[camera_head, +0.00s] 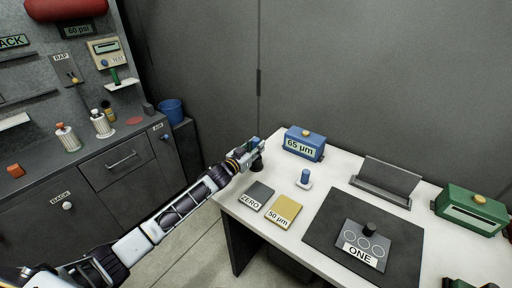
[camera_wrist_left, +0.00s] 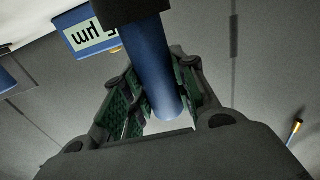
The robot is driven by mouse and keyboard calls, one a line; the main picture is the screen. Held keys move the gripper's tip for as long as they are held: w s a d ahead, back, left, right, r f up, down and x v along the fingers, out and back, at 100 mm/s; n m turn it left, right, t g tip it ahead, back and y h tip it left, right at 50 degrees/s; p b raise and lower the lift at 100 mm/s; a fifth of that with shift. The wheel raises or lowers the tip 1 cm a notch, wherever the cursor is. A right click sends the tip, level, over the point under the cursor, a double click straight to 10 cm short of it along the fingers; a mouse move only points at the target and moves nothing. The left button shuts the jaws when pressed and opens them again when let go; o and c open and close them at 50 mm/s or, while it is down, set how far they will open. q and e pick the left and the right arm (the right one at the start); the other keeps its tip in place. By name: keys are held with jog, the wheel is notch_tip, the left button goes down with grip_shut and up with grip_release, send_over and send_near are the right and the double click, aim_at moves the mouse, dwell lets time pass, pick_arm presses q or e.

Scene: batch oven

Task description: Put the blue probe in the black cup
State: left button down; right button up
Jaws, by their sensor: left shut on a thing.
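My left gripper (camera_head: 250,152) is over the back left corner of the white table. In the left wrist view my left gripper (camera_wrist_left: 160,105) is shut on the blue probe (camera_wrist_left: 150,60), a smooth blue cylinder. In that upside-down view, the black cup (camera_wrist_left: 132,10) is at the probe's far end and overlaps it. In the head view the black cup (camera_head: 257,164) shows directly below the gripper on the table. I cannot tell how deep the probe's end sits in it. My right gripper is not in view.
A blue box (camera_head: 304,144) marked 65 µm stands behind. A short blue cylinder on a white base (camera_head: 304,186), a grey plate (camera_head: 257,194) and a yellow plate (camera_head: 284,211) are nearby. A dark mat (camera_head: 325,223) lies to the right. A grey counter (camera_head: 25,180) stands left.

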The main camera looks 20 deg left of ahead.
pick_arm(q)
jog(key=c, duration=1.1)
grip_release()
jog(key=shift+f, duration=0.1)
jog(key=shift+c, duration=0.2)
jog(key=shift+s, duration=0.1)
jog(key=b+v, duration=0.1)
jog(key=v, duration=1)
jog(key=shift+s+a, duration=0.15)
jog(key=shift+s, duration=0.25)
